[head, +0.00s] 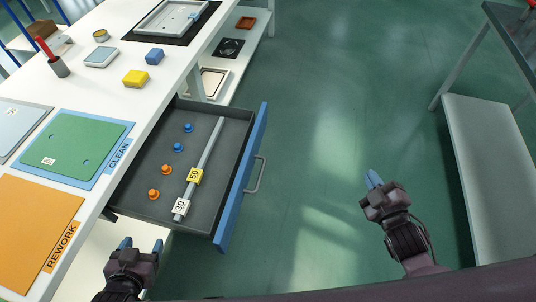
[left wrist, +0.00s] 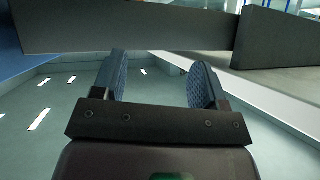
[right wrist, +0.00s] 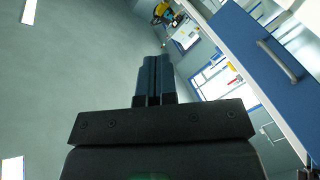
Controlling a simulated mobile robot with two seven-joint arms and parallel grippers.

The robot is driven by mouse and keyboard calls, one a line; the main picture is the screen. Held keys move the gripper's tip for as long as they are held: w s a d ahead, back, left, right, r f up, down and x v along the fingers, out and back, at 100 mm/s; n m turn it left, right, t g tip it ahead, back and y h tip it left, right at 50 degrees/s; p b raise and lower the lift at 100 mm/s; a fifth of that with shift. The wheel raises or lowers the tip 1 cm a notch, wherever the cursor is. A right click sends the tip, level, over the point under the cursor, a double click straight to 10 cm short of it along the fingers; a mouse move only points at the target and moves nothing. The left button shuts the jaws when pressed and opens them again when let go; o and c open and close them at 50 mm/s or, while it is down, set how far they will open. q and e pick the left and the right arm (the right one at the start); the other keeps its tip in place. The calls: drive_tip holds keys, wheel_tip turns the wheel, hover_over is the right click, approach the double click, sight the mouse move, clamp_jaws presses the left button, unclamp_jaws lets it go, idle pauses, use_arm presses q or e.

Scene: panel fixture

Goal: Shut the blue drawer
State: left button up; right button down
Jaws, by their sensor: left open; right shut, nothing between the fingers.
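The blue drawer (head: 240,180) stands pulled out from under the white worktable, with its grey handle (head: 256,174) on the outer face. Its grey tray holds blue and orange knobs and a grey bar with tags 30 and 50. My left gripper (head: 142,246) is open and empty, near the drawer's front-left corner below the worktable edge; the drawer's dark side (left wrist: 130,30) shows ahead of it in the left wrist view. My right gripper (head: 374,180) is shut and empty, to the right of the drawer and apart from it. The right wrist view shows the blue front (right wrist: 262,70) and handle (right wrist: 280,60).
The white worktable (head: 101,92) carries a green panel (head: 75,145), an orange panel (head: 35,215), a yellow block (head: 135,78) and a blue block (head: 154,57). A grey bench (head: 490,170) stands at the right. The floor between is clear.

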drive_tip(key=w+a+n+t+y+b, duration=0.1)
drive_tip(key=w+a+n+y+b, duration=0.15)
drive_tip(key=w+n+y, duration=0.4)
drive_tip(key=n+g+y+b, duration=0.9)
drive_tip(key=n+g+b, duration=0.35)
drive_tip(key=n, duration=2.05)
approach(257, 146)
drive_tip(key=shift+t, duration=0.25)
drive_tip(key=x, duration=0.2)
drive_tip(key=b+x, duration=0.1)
drive_tip(key=x, duration=0.4)
drive_tip(key=shift+s+a+b, duration=0.15)
drive_tip(key=shift+a+b, duration=0.15)
drive_tip(key=shift+a, duration=0.05)
use_arm(q)
wheel_tip(257, 146, down, 13)
drive_tip(key=d+m+g, duration=0.1)
drive_tip(key=shift+s+d+m+h, duration=0.2)
drive_tip(key=shift+m+h, duration=0.1)
drive_tip(key=shift+h, duration=0.1)
